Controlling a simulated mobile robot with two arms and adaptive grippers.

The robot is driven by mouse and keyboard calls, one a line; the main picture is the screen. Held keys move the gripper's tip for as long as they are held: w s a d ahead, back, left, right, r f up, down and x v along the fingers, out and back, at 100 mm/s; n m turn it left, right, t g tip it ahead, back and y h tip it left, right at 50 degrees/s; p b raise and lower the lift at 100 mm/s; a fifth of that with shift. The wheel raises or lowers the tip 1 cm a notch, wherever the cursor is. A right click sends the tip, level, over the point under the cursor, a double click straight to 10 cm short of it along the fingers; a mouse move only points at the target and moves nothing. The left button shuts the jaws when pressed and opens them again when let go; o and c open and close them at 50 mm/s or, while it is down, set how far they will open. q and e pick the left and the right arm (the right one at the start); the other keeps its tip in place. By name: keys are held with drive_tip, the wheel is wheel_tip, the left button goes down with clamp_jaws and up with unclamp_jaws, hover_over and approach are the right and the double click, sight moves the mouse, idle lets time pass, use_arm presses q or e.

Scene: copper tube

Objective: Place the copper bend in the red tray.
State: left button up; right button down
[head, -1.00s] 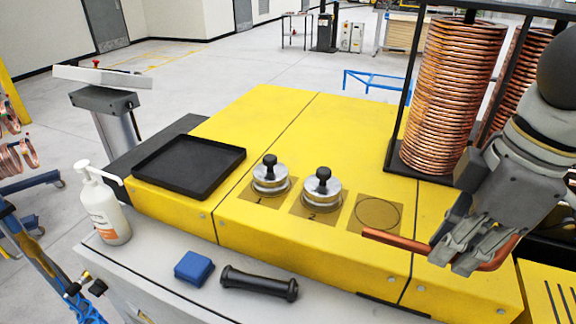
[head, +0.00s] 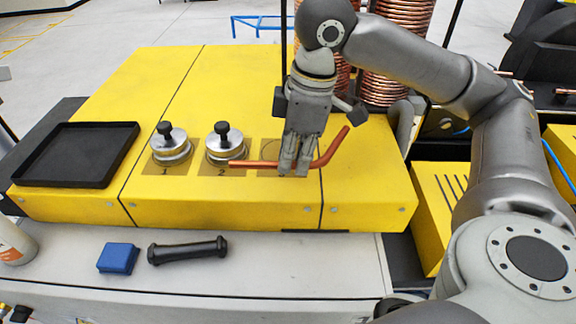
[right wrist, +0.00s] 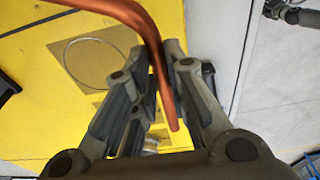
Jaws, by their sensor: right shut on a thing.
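The copper bend (head: 327,160) is a bent tube with a long straight leg to the left and a short leg rising to the right. My right gripper (head: 294,172) is shut on its straight leg and holds it over the front of the yellow bench, partly covering the third marked square. The bend also runs between the fingers in the right wrist view (right wrist: 151,38). No red tray shows; a black, shallow, empty tray (head: 28,182) lies on the bench's left end. My left gripper is not in view.
Two silver weights with black knobs (head: 171,150) (head: 224,148) stand on squares 1 and 2, close to the bend's left end. Copper coils (head: 392,80) stand behind my gripper. A blue block (head: 118,258) and a black handle (head: 188,250) lie on the grey front ledge.

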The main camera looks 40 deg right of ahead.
sight(286, 183)
drive_tip(key=shift+w+f, duration=0.45)
drive_tip(key=shift+f, duration=0.05)
drive_tip(key=f, duration=0.3)
drive_tip(key=shift+w+a+f, duration=0.1)
drive_tip(key=shift+w+f, duration=0.1)
drive_tip(key=shift+w, duration=0.15)
drive_tip(key=shift+f, duration=0.35)
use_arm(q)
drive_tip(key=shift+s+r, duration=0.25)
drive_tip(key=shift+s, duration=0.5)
use_arm(e)
drive_tip(key=c, duration=1.5)
unclamp_jaws()
drive_tip(key=shift+o, duration=0.2)
